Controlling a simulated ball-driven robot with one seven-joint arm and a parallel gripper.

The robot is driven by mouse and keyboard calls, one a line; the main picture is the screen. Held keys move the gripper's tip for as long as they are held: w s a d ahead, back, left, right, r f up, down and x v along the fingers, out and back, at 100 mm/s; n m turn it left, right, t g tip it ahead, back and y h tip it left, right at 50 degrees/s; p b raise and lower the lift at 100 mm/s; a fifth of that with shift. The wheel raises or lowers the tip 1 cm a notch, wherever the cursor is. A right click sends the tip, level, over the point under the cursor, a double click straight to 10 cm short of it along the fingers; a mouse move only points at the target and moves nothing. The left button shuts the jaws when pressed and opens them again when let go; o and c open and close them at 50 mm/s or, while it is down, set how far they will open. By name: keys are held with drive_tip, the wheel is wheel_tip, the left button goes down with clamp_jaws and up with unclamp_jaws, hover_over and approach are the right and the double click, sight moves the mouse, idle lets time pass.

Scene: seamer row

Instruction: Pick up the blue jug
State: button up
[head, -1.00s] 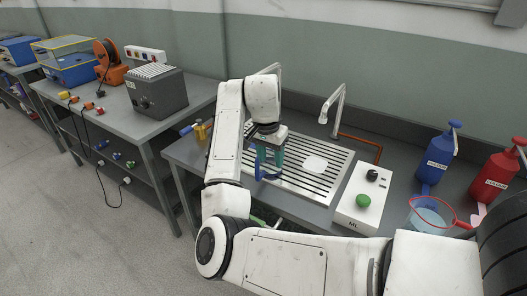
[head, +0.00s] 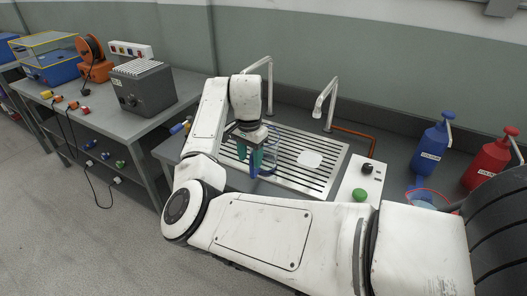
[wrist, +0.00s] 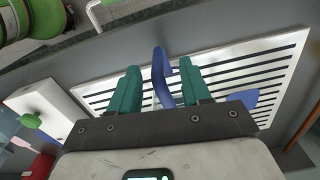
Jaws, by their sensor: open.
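The blue jug (head: 270,168) is a clear vessel with blue parts, standing on the slatted drain grate, partly hidden by my gripper in the head view. Its blue handle (wrist: 160,78) shows in the wrist view as an upright strip between my fingers. A blue piece of it, perhaps the rim or spout, shows past the right finger. My gripper (head: 257,158) has teal fingers pointing down at the handle. In the wrist view my gripper (wrist: 160,90) is open, with a finger on each side of the handle. I cannot tell whether either finger touches it.
Right are a control box with a green button (head: 359,195), a red-rimmed jug (head: 428,197), a blue bottle (head: 432,148) and a red bottle (head: 490,160). A grey machine (head: 147,88) stands left.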

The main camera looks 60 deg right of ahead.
wheel_tip(320, 180, down, 4)
drive_tip(key=shift+s+d+f, duration=0.1)
drive_tip(key=shift+c, duration=0.2)
clamp_jaws()
idle(0.3)
